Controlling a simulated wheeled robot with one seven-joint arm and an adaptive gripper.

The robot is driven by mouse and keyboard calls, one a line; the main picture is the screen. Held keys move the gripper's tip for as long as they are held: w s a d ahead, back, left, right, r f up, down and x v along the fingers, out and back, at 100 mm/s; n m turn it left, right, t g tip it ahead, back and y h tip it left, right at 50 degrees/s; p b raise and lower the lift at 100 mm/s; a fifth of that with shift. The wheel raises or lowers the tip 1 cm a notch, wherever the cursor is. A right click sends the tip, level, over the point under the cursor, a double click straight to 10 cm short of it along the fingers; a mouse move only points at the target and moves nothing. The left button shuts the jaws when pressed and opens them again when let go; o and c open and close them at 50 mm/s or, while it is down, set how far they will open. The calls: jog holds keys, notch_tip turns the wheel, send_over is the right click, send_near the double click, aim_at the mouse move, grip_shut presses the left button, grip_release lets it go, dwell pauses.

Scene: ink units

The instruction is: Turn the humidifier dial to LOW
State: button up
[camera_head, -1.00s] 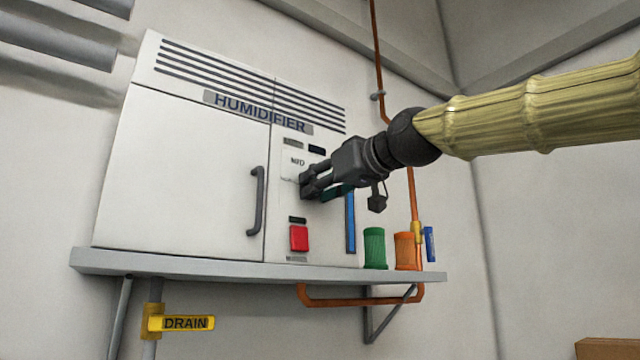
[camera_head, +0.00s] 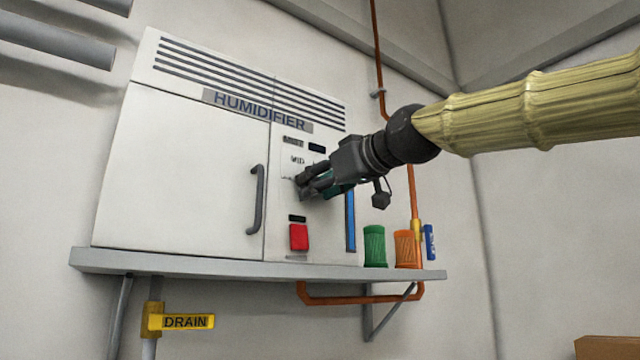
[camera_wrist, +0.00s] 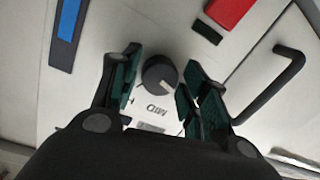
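The humidifier (camera_head: 180,170) is a white wall unit with its name on a grey plate. Its dial (camera_wrist: 158,75) is a dark round knob with a pale pointer mark, seen in the wrist view. The mark points to the lower right in that view, near the upside-down MID label (camera_wrist: 156,108). In the head view my gripper (camera_head: 303,188) is at the panel and hides the dial. The LOW label cannot be read.
A red button (camera_head: 299,237) sits below the dial, and a blue strip (camera_head: 350,222) is to its right. A door handle (camera_head: 257,200) is to the left. Green (camera_head: 374,246) and orange (camera_head: 407,249) containers stand on the shelf (camera_head: 250,270).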

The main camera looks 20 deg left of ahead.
jog(key=shift+o, duration=0.2)
jog(key=shift+r, duration=0.1)
jog(key=f+v, duration=0.1)
jog(key=v, duration=1.1)
jog(key=shift+r, duration=0.4)
jog(key=shift+w+d, duration=0.1)
